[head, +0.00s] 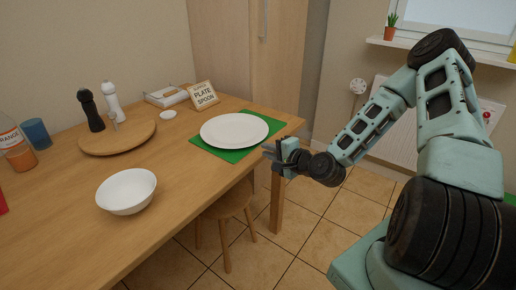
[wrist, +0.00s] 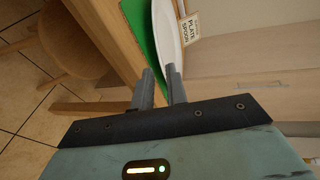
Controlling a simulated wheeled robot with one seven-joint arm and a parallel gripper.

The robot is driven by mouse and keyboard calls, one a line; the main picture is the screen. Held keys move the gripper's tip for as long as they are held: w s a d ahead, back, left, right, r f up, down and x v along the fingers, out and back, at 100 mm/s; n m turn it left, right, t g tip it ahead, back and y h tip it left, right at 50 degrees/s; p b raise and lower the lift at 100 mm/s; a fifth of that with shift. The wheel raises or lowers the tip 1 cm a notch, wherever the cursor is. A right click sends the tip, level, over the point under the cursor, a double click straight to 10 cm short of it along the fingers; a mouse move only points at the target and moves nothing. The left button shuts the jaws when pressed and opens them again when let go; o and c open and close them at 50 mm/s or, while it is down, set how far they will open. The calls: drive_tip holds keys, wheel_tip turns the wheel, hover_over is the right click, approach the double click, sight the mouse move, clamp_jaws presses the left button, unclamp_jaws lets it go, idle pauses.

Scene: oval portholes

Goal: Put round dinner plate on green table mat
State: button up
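The round white dinner plate (head: 234,130) lies flat on the green table mat (head: 199,142), whose corners and edges show around it. My gripper (head: 269,151) is at the table's right edge, just to the right of the mat and plate. In the wrist view, my gripper's two fingers (wrist: 160,72) are apart, with no object clearly held between them. The plate (wrist: 166,28) and the mat (wrist: 140,28) show past the fingertips there. I cannot tell whether a finger touches the plate rim.
A white bowl (head: 126,191) stands at the table's front. A round wooden board (head: 118,138) holds dark and white mills. A "PLATE SPOON" sign (head: 203,95) stands behind the mat. A stool (head: 226,208) is partly under the table. Blue and orange glasses stand at the left.

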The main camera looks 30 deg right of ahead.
drive_tip(key=s+a+n+g+y, duration=0.1)
drive_tip(key=s+a+n+g, duration=0.4)
drive_tip(key=a+n, duration=0.35)
drive_tip(key=s+a+n+g+y, duration=0.1)
drive_tip(key=s+a+n+g, duration=0.4)
drive_tip(key=a+n, duration=0.3)
drive_tip(key=s+a+r+n+g+h, duration=0.2)
drive_tip(key=s+a+r+n, duration=0.2)
drive_tip(key=s, duration=0.5)
drive_tip(key=s+a+r+n+g+h, duration=0.1)
drive_tip(key=s+a+r+n+g, duration=0.2)
drive_tip(key=s+r, duration=0.5)
drive_tip(key=shift+s+a+r+n+h, duration=0.2)
drive_tip(key=shift+s+a+n+h, duration=0.25)
drive_tip(key=shift+s+a, duration=0.65)
drive_tip(key=shift+s+d, duration=0.1)
drive_tip(key=shift+d, duration=0.05)
wheel_tip(320, 180, up, 9)
drive_tip(key=p, duration=0.9)
